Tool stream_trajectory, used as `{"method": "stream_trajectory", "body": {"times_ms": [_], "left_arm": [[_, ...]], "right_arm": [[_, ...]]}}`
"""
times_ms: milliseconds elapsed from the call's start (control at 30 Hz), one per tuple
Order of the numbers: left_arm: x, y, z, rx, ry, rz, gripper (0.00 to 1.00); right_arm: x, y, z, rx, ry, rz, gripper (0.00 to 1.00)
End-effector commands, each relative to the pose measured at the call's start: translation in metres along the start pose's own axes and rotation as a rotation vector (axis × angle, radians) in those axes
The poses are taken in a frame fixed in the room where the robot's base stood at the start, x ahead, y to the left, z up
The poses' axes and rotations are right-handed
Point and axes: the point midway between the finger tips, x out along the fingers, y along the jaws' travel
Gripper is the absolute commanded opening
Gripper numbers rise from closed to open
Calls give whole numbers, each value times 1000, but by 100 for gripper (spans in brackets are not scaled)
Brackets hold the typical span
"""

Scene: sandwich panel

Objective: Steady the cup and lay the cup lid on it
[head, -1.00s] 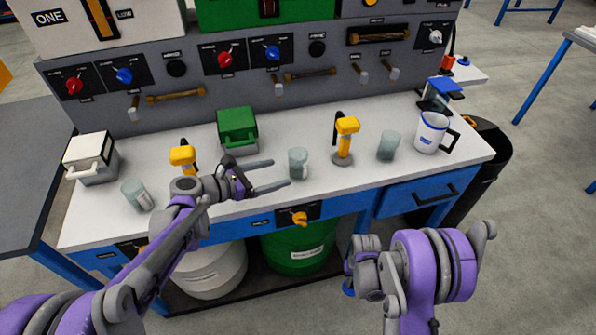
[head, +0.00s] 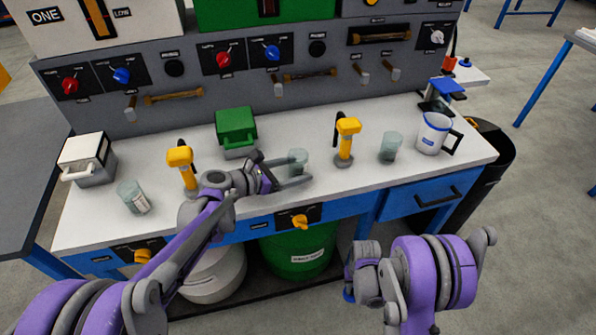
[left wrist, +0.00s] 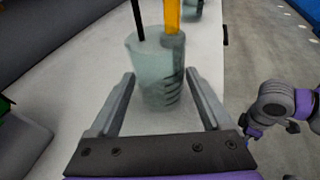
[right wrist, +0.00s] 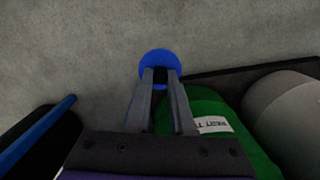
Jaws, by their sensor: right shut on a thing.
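A translucent grey-green cup (head: 298,158) stands upright on the white worktop, near the middle of the front edge. My left gripper (head: 302,171) is open, with its fingers reaching to the cup. In the left wrist view the cup (left wrist: 155,75) stands between the two spread fingers, with a gap visible on each side. My right gripper (right wrist: 161,76) is shut on the round blue cup lid (right wrist: 150,58), held low in front of the bench. In the head view only a sliver of the lid (head: 348,296) shows beside my right arm.
Two more translucent cups stand at the left (head: 133,197) and right (head: 390,147). Yellow-headed taps (head: 348,127) (head: 180,157) rise near the middle cup. A white mug (head: 433,133) stands at the right. A green bin (head: 300,256) is under the bench.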

Motion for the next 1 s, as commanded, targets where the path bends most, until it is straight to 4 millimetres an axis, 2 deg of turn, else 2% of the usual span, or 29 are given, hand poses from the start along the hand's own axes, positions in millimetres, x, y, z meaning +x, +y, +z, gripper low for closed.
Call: {"method": "stream_trajectory", "body": {"times_ms": [33,167,200,233,400,433,767,867,1000], "left_arm": [[0,0,0,0,0,0,71],[0,0,0,0,0,0,47],[0,0,0,0,0,0,47],[0,0,0,0,0,0,66],[0,0,0,0,0,0,97],[0,0,0,0,0,0,99],[-3,0,0,0,0,0,99],[-14,0,1,0,0,2,99],[-42,1,1,-1,1,5,99]], "right_arm": [[0,0,0,0,0,0,0],[0,0,0,0,0,0,0],[0,0,0,0,0,0,0],[0,0,0,0,0,0,0],[0,0,0,0,0,0,0],[0,0,0,0,0,0,0],[-1,0,0,0,0,0,0],[-4,0,0,0,1,0,0],[-11,0,1,0,3,0,0]]}}
